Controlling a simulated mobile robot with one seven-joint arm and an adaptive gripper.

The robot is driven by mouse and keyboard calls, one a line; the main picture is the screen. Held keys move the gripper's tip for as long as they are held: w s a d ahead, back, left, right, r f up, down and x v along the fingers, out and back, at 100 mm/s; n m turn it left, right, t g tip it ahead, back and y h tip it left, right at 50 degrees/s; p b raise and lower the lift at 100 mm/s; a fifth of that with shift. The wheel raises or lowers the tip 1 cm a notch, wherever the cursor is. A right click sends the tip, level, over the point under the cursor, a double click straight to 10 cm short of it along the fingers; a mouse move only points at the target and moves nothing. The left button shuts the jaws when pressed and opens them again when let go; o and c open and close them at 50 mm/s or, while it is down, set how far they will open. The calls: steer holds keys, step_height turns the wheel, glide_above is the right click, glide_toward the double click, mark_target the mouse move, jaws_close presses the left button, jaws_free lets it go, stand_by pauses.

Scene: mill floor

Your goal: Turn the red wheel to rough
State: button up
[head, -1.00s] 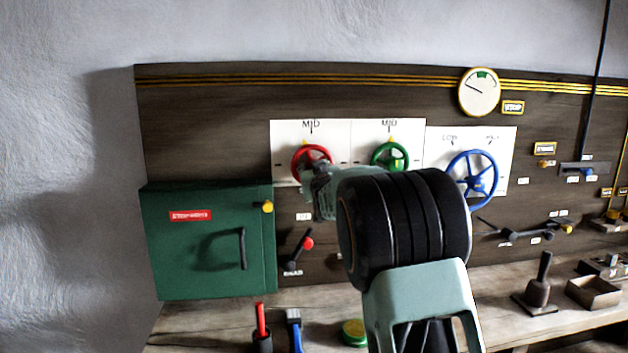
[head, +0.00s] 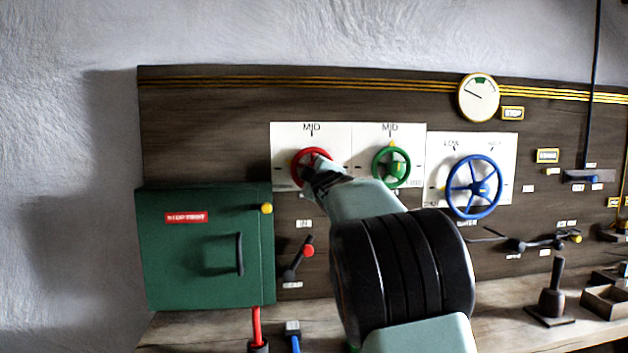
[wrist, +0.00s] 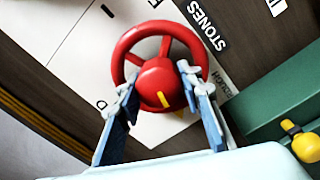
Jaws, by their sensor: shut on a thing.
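The red wheel (head: 296,160) is on the left white plate in the head view, with MID printed above it. My gripper (head: 319,172) covers its lower right part there. In the wrist view the red wheel (wrist: 123,51) fills the upper middle, with a yellow mark on its hub pointing down and slightly right. My gripper (wrist: 160,82) has one finger on each side of the hub, shut on the wheel. The word ROUGH (wrist: 232,96) shows on the plate right of the wheel, near STONES (wrist: 208,25).
The green wheel (head: 377,166) is close on the right, and the blue wheel (head: 454,196) farther right. A green cabinet (head: 190,260) with a yellow knob stands at lower left. A red-knobbed lever (head: 307,251) is below the red wheel.

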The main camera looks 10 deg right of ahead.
steer(key=shift+n+b, duration=0.6)
steer(key=shift+n, duration=1.1)
steer(key=o, duration=1.2)
steer(key=shift+s+a, duration=0.1)
steer(key=shift+s, duration=0.4)
steer(key=s, duration=1.1)
steer(key=shift+f, duration=0.15)
